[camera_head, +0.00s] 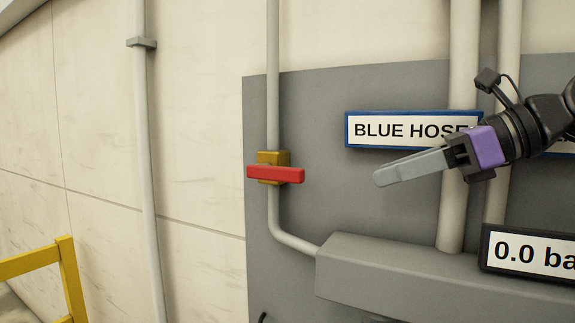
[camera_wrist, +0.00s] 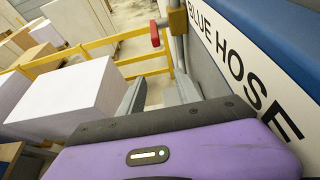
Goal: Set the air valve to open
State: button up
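The air valve has a brass-coloured body (camera_head: 273,158) on a thin vertical grey pipe. Its red handle (camera_head: 276,174) lies horizontal, across the pipe. In the wrist view the red handle (camera_wrist: 154,34) and valve body (camera_wrist: 178,20) show at the top, beyond the fingers. My gripper (camera_head: 378,179) is to the right of the valve, apart from it, with its grey fingers pointing left towards it. In the wrist view, my gripper (camera_wrist: 160,90) has a gap between its two fingers, with nothing held.
A BLUE HOSE sign (camera_head: 400,130) is behind my gripper. A display reading "0.0 ba", cut off (camera_head: 530,252), is at lower right. A grey box (camera_head: 400,272) juts out below. A yellow railing (camera_head: 70,275) stands at lower left. The wall between gripper and valve is clear.

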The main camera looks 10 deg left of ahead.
aim_at(291, 168)
jog(key=w+a+p, duration=0.1)
jog(key=w+a, duration=0.1)
jog(key=a, duration=0.3)
jog(key=w+a+p, duration=0.1)
jog(key=a+p, duration=0.1)
jog(key=a, duration=0.3)
jog(key=w+a+p, duration=0.1)
jog(key=w+a, duration=0.1)
jog(key=a, duration=0.4)
jog(key=shift+w+f+p, duration=0.25)
jog(key=shift+w+p, duration=0.1)
jog(key=shift+w+a+f, duration=0.2)
jog(key=shift+a+f, duration=0.15)
jog(key=shift+a, duration=0.2)
grip_shut()
